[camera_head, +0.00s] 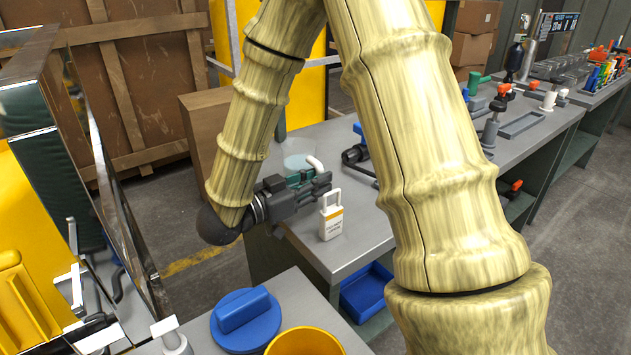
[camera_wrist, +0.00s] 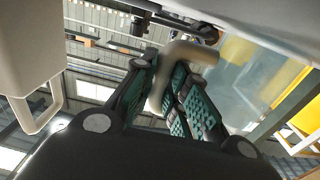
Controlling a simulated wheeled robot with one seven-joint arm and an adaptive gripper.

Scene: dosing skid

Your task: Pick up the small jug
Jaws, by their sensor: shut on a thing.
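The small jug (camera_head: 297,160) is a clear, see-through vessel with a pale curved handle, partly hidden behind my gripper in the head view. My gripper (camera_head: 322,184) is shut on the jug's handle, reaching in from the left over the grey bench. In the wrist view, the green-padded fingers (camera_wrist: 168,98) close on both sides of the pale handle (camera_wrist: 190,53). The jug's clear body (camera_wrist: 235,82) shows to the right of the fingers. I cannot tell whether the jug's base touches the bench.
A white padlock-like tag (camera_head: 331,222) stands close to my gripper at the bench's front edge. A blue bin (camera_head: 366,291) sits below. A blue lid (camera_head: 245,318) and a yellow container (camera_head: 305,343) are at the front. Fittings (camera_head: 495,125) occupy the bench to the right.

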